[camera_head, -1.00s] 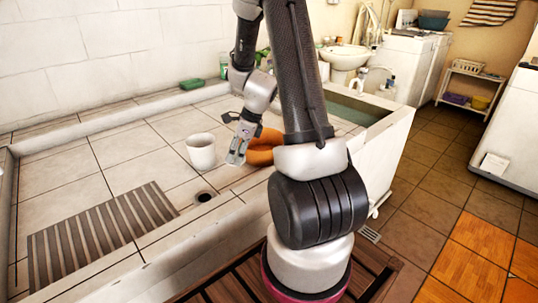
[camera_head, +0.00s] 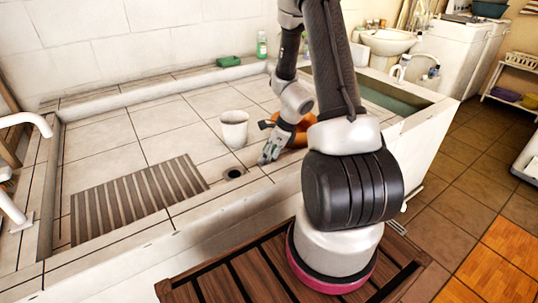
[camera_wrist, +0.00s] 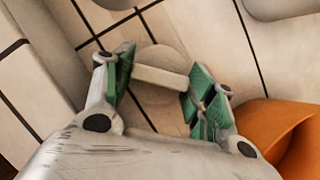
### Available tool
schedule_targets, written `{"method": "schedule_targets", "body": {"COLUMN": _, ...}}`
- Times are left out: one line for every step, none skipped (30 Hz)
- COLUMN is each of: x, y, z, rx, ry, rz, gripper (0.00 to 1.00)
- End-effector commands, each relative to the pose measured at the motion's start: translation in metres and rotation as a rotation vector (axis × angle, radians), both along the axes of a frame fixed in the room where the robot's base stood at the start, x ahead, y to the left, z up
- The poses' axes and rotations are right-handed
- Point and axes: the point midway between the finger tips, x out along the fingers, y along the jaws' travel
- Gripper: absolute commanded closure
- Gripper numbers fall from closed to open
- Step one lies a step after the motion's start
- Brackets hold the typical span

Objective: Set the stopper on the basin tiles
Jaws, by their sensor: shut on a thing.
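The stopper (camera_wrist: 160,72), a pale round piece with a straight raised bar, sits between the green-padded fingers of my gripper (camera_wrist: 158,84) in the wrist view. My gripper is shut on it by the bar. In the head view my gripper (camera_head: 269,155) points down, low over the pale basin tiles (camera_head: 190,118), right of the dark round drain hole (camera_head: 234,173). The stopper cannot be made out in the head view. Whether it touches the tiles cannot be told.
A white cup (camera_head: 234,129) stands on the tiles, left of my gripper. An orange bowl (camera_head: 301,131) is close on its right, and in the wrist view (camera_wrist: 294,135). A slatted mat (camera_head: 138,198) lies at left. A green sponge (camera_head: 229,61) rests on the back ledge.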

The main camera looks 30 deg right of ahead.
Motion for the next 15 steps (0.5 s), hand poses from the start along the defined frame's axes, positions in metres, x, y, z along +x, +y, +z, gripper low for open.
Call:
{"method": "schedule_targets", "body": {"x": -0.0001, "y": -0.0001, "z": -0.0005, "rx": 0.0, "ry": 0.0, "rz": 0.0, "gripper": 0.38}}
{"method": "schedule_targets", "body": {"x": 0.0, "y": -0.0001, "z": -0.0004, "rx": 0.0, "ry": 0.0, "rz": 0.0, "gripper": 0.33}}
{"method": "schedule_targets", "body": {"x": 0.0, "y": -0.0001, "z": -0.0004, "rx": 0.0, "ry": 0.0, "rz": 0.0, "gripper": 0.26}}
{"method": "schedule_targets", "body": {"x": -0.0001, "y": -0.0001, "z": -0.0003, "rx": 0.0, "ry": 0.0, "rz": 0.0, "gripper": 0.21}}
{"method": "schedule_targets", "body": {"x": -0.0001, "y": -0.0001, "z": -0.0003, "rx": 0.0, "ry": 0.0, "rz": 0.0, "gripper": 0.21}}
{"method": "schedule_targets", "body": {"x": -0.0001, "y": -0.0001, "z": -0.0003, "rx": 0.0, "ry": 0.0, "rz": 0.0, "gripper": 0.21}}
{"method": "schedule_targets", "body": {"x": -0.0001, "y": -0.0001, "z": -0.0003, "rx": 0.0, "ry": 0.0, "rz": 0.0, "gripper": 0.21}}
{"method": "schedule_targets", "body": {"x": 0.0, "y": 0.0, "z": -0.0002, "rx": 0.0, "ry": 0.0, "rz": 0.0, "gripper": 0.21}}
{"method": "schedule_targets", "body": {"x": -0.0001, "y": -0.0001, "z": -0.0003, "rx": 0.0, "ry": 0.0, "rz": 0.0, "gripper": 0.21}}
{"method": "schedule_targets", "body": {"x": 0.0, "y": 0.0, "z": -0.0001, "rx": 0.0, "ry": 0.0, "rz": 0.0, "gripper": 0.21}}
{"method": "schedule_targets", "body": {"x": 0.0, "y": 0.0, "z": -0.0001, "rx": 0.0, "ry": 0.0, "rz": 0.0, "gripper": 0.21}}
{"method": "schedule_targets", "body": {"x": 0.0, "y": 0.0, "z": -0.0001, "rx": 0.0, "ry": 0.0, "rz": 0.0, "gripper": 0.21}}
{"method": "schedule_targets", "body": {"x": 0.0, "y": 0.0, "z": 0.0001, "rx": 0.0, "ry": 0.0, "rz": 0.0, "gripper": 0.21}}
{"method": "schedule_targets", "body": {"x": 0.0001, "y": -0.0001, "z": 0.0008, "rx": 0.0, "ry": 0.0, "rz": 0.0, "gripper": 0.21}}
{"method": "schedule_targets", "body": {"x": 0.0002, "y": -0.0001, "z": 0.0027, "rx": -0.001, "ry": -0.001, "rz": 0.001, "gripper": 0.21}}
